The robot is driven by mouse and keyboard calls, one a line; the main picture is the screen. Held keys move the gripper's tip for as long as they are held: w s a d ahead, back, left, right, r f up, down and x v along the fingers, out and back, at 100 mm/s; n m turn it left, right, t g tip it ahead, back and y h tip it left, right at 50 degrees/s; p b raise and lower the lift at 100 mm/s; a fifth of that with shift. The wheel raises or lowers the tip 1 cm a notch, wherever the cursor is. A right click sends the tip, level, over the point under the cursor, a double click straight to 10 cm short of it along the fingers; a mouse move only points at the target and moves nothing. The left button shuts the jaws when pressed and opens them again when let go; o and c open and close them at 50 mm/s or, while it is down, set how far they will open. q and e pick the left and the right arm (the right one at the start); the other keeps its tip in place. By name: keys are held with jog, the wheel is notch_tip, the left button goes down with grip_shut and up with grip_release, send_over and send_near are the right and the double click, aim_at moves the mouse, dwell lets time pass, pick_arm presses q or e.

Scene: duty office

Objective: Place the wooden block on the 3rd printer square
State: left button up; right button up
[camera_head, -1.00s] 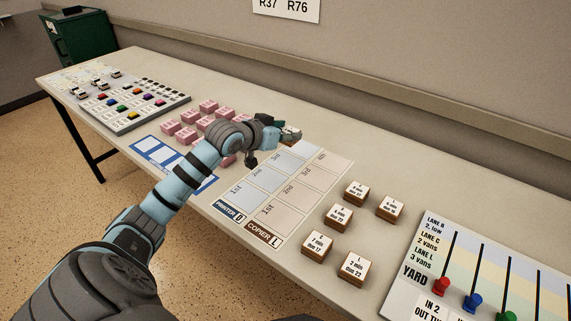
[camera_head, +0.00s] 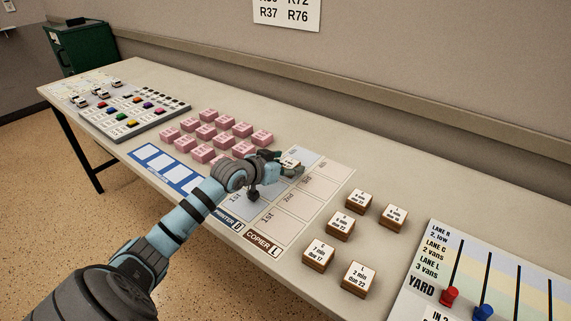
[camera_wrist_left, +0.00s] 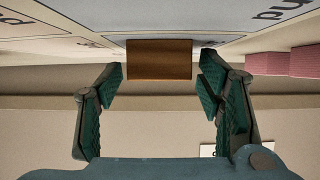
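The wooden block (camera_head: 290,163), with a white top label, is at the tips of my left gripper (camera_head: 283,168), over the upper printer squares. In the wrist view its brown side (camera_wrist_left: 160,60) shows between the green fingertips (camera_wrist_left: 163,82), with a narrow gap on each side, so the gripper looks slightly open around it. The block appears to be down on or very close to the pale blue printer column (camera_head: 303,155), around the 3rd square. My gripper hides the printer's 2nd and 3rd labels. My right gripper is not in view.
The copier column (camera_head: 292,202) beside it is empty. Several labelled wooden blocks (camera_head: 341,224) stand to the right, near a lane board with sliders (camera_head: 480,270). Pink blocks (camera_head: 215,132) and a blue-bordered strip (camera_head: 165,165) lie to the left. The table behind is clear.

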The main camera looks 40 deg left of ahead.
pick_arm(q)
jog(key=shift+r, duration=0.1)
jog(key=shift+s+r, duration=0.2)
jog(key=shift+s, duration=0.05)
jog(key=p+v, duration=0.3)
jog(key=v, duration=0.3)
jog(key=shift+r, duration=0.1)
jog(key=p+v, duration=0.5)
jog(key=shift+w+r, duration=0.15)
jog(key=shift+s+p, duration=0.35)
jog(key=shift+p, duration=0.1)
jog(key=shift+f, duration=0.25)
